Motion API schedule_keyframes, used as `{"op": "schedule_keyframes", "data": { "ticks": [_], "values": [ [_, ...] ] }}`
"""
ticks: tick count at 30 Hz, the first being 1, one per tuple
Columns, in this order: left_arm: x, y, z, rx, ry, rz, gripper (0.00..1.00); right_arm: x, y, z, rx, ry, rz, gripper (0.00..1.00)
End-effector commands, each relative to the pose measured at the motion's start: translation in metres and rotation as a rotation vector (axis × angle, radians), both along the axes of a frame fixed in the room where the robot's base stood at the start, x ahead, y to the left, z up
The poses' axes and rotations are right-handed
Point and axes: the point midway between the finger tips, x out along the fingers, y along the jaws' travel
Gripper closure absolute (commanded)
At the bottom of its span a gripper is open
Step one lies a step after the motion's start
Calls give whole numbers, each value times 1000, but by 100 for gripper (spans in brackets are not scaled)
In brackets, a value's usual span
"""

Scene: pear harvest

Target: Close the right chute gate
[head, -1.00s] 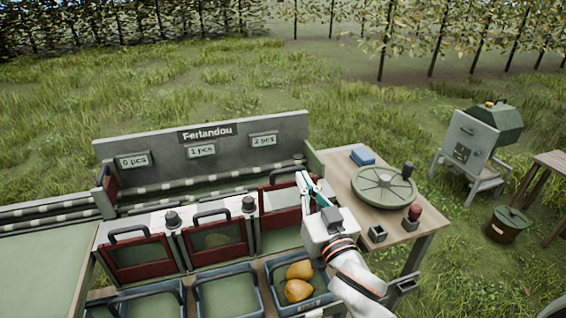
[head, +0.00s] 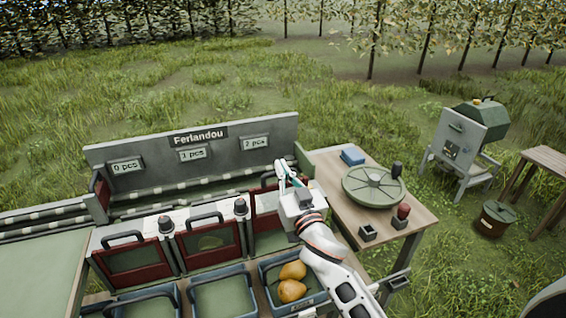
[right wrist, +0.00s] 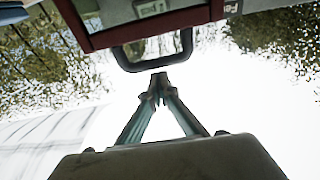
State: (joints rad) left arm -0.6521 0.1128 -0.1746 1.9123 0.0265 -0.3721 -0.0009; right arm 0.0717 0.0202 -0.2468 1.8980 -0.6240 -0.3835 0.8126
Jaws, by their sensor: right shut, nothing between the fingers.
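The right chute gate (head: 265,202) is a red-framed panel with a dark loop handle. It stands higher than the left gate (head: 133,261) and the middle gate (head: 213,239), with an open gap below it. Its right side is partly hidden by my right gripper (head: 283,166), which is at the handle's height. In the right wrist view my gripper (right wrist: 158,80) is shut and empty. Its fingertips are close to the bar of the gate's handle (right wrist: 152,62); I cannot tell whether they touch. My left gripper is not in view.
The middle crate (head: 224,297) looks empty. A wooden table (head: 331,169) with a round green turntable (head: 374,187) and a red-topped button (head: 402,214) stands to the right of my arm.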

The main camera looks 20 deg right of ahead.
Motion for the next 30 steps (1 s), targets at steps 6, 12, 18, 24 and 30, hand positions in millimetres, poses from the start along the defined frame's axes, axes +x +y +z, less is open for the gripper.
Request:
{"op": "schedule_keyframes", "data": {
  "ticks": [6, 12, 18, 24, 30],
  "values": [
    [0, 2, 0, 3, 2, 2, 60, -1, 0, -7, 0, 1, 1, 100],
    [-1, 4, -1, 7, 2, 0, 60, -2, 0, -6, 0, 0, 1, 100],
    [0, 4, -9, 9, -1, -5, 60, -2, 0, -19, 1, 1, 0, 100],
    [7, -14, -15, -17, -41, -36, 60, -2, 0, -58, 3, 7, -1, 100],
    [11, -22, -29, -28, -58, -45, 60, -2, 0, -95, 3, 7, 0, 100]
  ]
}}
